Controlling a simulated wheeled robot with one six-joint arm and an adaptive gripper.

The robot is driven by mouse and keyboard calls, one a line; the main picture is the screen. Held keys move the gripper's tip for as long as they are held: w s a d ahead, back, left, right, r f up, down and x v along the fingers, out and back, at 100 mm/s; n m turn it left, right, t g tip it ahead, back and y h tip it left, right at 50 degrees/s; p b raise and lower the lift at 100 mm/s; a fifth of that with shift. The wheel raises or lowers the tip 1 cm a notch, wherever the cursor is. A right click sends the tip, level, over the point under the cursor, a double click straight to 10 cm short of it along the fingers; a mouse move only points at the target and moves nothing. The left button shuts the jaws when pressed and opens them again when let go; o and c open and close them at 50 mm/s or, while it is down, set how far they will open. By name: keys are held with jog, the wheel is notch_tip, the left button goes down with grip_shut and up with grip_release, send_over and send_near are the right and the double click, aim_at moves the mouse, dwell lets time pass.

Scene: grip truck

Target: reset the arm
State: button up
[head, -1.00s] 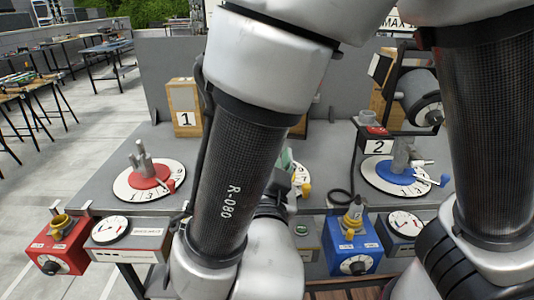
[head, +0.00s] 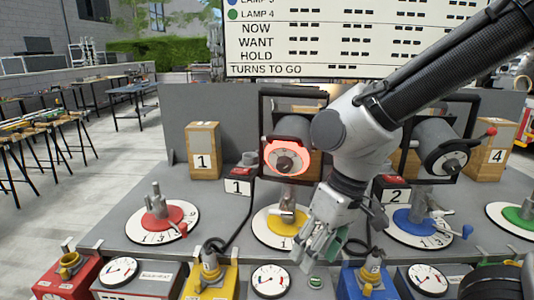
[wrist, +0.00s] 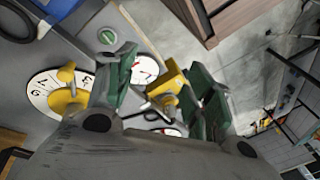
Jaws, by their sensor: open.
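My arm reaches in from the upper right in the head view. My gripper (head: 322,246) points down above the front of the grey bench (head: 130,224), just right of the yellow dial. In the wrist view my gripper (wrist: 160,85) shows two green-padded fingers spread apart with nothing held between them. The yellow box fixture (wrist: 173,82) shows beyond the gap between the fingers. The yellow dial's numbered disc (wrist: 50,100) lies to the left of the fingers.
On the bench are a red dial (head: 162,220), a yellow dial (head: 275,228), a blue dial (head: 413,226) and a green dial (head: 518,216). A lamp (head: 286,158) glows red behind the yellow dial. Red (head: 66,282), yellow (head: 208,283) and blue boxes with gauges line the front edge.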

jog(key=d+r+m+t+h, duration=0.1)
jog(key=d+r, duration=0.4)
jog(key=d, duration=0.8)
jog(key=d+r+m+t+h, duration=0.2)
jog(key=d+r+m, duration=0.4)
jog(key=d, duration=0.8)
jog(key=shift+t, duration=0.8)
